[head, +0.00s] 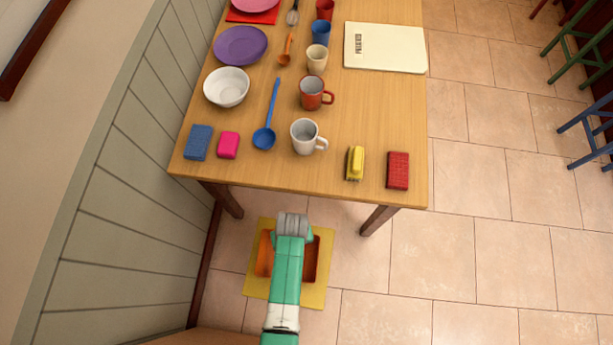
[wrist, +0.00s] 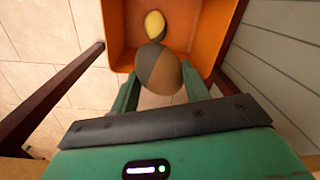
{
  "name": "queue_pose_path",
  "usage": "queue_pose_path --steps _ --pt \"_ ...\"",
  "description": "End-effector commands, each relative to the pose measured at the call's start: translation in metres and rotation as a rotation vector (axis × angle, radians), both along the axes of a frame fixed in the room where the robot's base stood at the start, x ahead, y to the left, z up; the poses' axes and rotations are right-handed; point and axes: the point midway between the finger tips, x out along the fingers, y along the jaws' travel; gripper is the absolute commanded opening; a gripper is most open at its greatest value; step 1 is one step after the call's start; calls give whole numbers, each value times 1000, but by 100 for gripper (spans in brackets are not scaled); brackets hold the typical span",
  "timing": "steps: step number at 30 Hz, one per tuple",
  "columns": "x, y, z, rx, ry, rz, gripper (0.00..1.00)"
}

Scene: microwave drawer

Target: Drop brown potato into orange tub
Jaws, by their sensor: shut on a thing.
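The brown potato (wrist: 168,74) is between the two green fingers of my gripper (wrist: 160,85) in the wrist view. The gripper is shut on it, and part of the potato is in dark shade. The orange tub (wrist: 208,35) lies behind the potato in that view, its inside facing the camera. How high the potato is over the tub is hard to tell. In the head view the tub (head: 264,254) stands on the floor below the table's near edge. My arm covers its middle, and the gripper and potato are hidden there.
A yellow item (wrist: 154,24) lies inside the tub. The tub stands on a yellow mat (head: 257,287). The wooden table (head: 235,178) holds dishes, cups and sponges, with legs behind the tub. A panelled wall (head: 120,240) is at left.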

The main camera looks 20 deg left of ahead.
Motion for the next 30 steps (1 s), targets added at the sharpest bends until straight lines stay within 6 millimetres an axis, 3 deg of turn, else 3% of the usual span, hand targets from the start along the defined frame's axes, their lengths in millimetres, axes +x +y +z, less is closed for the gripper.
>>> queue_pose_path --steps 3,11,24,30 --pt "-13 2 -7 -3 0 73 20" --pt "-11 2 -15 -3 -2 67 20" --pt "-11 2 -69 -3 -2 65 20" --pt "-11 2 -69 -3 -2 65 20"
